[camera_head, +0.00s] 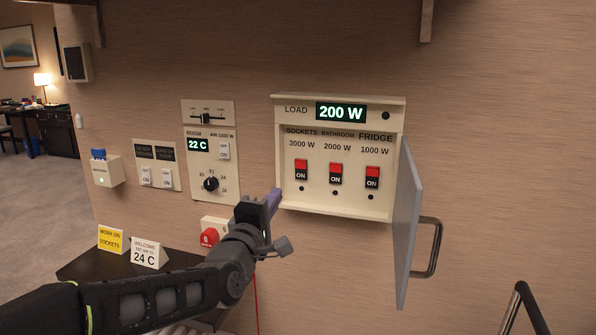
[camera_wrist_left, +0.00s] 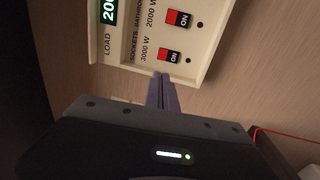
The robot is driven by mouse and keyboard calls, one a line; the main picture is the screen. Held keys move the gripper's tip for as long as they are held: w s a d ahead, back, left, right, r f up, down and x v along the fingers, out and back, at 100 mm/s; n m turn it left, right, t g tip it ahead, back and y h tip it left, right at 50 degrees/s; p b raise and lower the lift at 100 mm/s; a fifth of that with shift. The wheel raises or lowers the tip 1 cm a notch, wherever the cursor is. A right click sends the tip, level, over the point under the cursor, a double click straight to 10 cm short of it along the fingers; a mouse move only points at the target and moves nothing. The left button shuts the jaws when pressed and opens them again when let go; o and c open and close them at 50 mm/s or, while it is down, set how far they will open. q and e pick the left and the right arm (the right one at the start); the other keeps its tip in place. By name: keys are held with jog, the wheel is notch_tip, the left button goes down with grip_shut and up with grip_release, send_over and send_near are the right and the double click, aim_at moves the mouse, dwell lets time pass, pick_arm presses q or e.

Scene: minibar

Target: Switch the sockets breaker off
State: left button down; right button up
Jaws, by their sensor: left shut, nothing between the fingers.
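The open breaker panel (camera_head: 340,204) is on the wall, its load display reading 200 W. The sockets breaker (camera_head: 301,172) is the leftmost of three, red on top with ON showing below. The bathroom breaker (camera_head: 336,174) and fridge breaker (camera_head: 372,177) also show ON. My left gripper (camera_head: 273,199) is shut and empty, just below and left of the panel's lower left corner. In the left wrist view, its fingers (camera_wrist_left: 163,90) point toward the sockets breaker (camera_wrist_left: 169,56), apart from it. My right gripper is not in view.
The panel's door (camera_head: 408,225) stands open at right with a metal handle (camera_head: 428,248). A thermostat unit (camera_head: 209,150), a switch plate (camera_head: 158,166) and a red switch (camera_head: 209,237) are to the left. A dark shelf (camera_head: 185,259) holds a yellow sign (camera_head: 111,239) and a white sign (camera_head: 146,253).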

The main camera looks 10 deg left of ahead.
aim_at(298, 165)
pick_arm(q)
jog(key=shift+w+f, duration=0.15)
jog(key=shift+w, duration=0.05)
jog(key=shift+w, duration=0.1)
jog(key=w+p, duration=0.1)
jog(key=w, duration=0.3)
jog(key=w+r+p, duration=0.1)
jog(key=w+p, duration=0.1)
jog(key=w, duration=0.3)
jog(key=w+d+p, duration=0.1)
jog(key=w+p, duration=0.1)
jog(key=w, duration=0.2)
jog(key=shift+w+r, duration=0.15)
jog(key=shift+r, duration=0.15)
jog(key=shift+w, duration=0.2)
